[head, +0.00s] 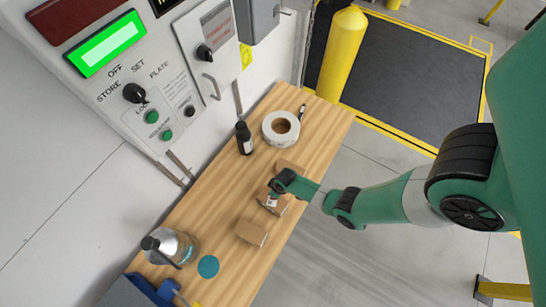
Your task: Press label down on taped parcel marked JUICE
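A small brown cardboard parcel (279,210) sits on the wooden table under my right gripper, with a small white label with a reddish mark (272,201) on it. Part of the parcel is hidden by the gripper. A second parcel (252,233) sits in front of it, and a third (287,167) lies behind, partly covered. I cannot read JUICE on any of them. My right gripper (281,187) is right over the labelled parcel, touching or just above it; I cannot tell which. Its fingers are too small and dark to judge. My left gripper is not in view.
The wooden table (205,220) also holds a tape roll (281,127), a dark bottle (243,138), a clear jar (170,246), a teal disc (208,266) and a blue object (155,290). A control panel (125,85) stands behind it. A yellow bollard (342,55) stands beyond.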

